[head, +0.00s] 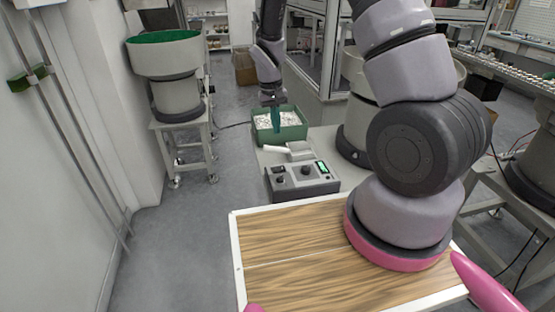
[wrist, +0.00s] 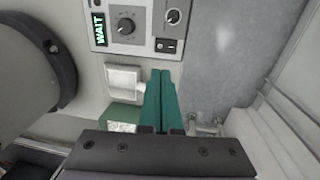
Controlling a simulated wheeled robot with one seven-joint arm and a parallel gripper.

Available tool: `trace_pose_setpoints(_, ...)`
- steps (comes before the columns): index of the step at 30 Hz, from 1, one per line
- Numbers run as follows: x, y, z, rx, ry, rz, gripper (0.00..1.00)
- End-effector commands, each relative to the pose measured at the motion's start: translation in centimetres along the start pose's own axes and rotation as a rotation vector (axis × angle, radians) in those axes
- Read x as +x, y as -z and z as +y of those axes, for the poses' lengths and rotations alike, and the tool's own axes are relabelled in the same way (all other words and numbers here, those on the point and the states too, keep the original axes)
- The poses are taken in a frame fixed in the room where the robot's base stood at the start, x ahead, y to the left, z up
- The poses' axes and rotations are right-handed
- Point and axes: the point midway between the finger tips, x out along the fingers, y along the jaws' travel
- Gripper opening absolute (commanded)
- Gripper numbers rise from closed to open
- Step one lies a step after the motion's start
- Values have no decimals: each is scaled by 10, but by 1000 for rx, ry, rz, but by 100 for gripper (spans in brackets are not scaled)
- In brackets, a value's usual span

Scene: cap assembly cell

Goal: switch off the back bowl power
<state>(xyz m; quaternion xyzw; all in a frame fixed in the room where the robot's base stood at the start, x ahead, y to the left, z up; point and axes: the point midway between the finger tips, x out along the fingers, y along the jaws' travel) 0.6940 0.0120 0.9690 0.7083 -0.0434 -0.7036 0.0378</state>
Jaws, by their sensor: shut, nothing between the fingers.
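A grey control box (head: 300,180) stands on the bench beyond the wooden top, with dark knobs and a lit green display. In the wrist view a control panel (wrist: 140,48) shows a lit WAIT display (wrist: 99,29), a large knob (wrist: 125,26), a smaller knob (wrist: 173,16) and a black rocker switch (wrist: 166,45). The rocker's position is too small to tell. My gripper (head: 275,128) has teal fingers, shut and empty, over the green bin in the head view. In the wrist view my gripper (wrist: 161,73) points toward the panel, its tips below the switch in the picture.
A green bin (head: 292,134) of white parts is behind the box. A green-lined bowl feeder (head: 165,55) stands at the left; a grey bowl unit (head: 355,130) stands right of the bin, partly hidden by my arm. A pale block (head: 299,150) sits between box and bin. The left floor is clear.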

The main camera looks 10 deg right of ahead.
Motion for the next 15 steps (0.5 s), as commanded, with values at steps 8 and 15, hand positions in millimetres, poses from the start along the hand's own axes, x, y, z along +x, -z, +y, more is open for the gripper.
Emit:
trace_pose_setpoints(8,8,0,-2,-8,-8,-7,0)
trace_pose_setpoints(15,11,0,-2,-8,-8,-8,0)
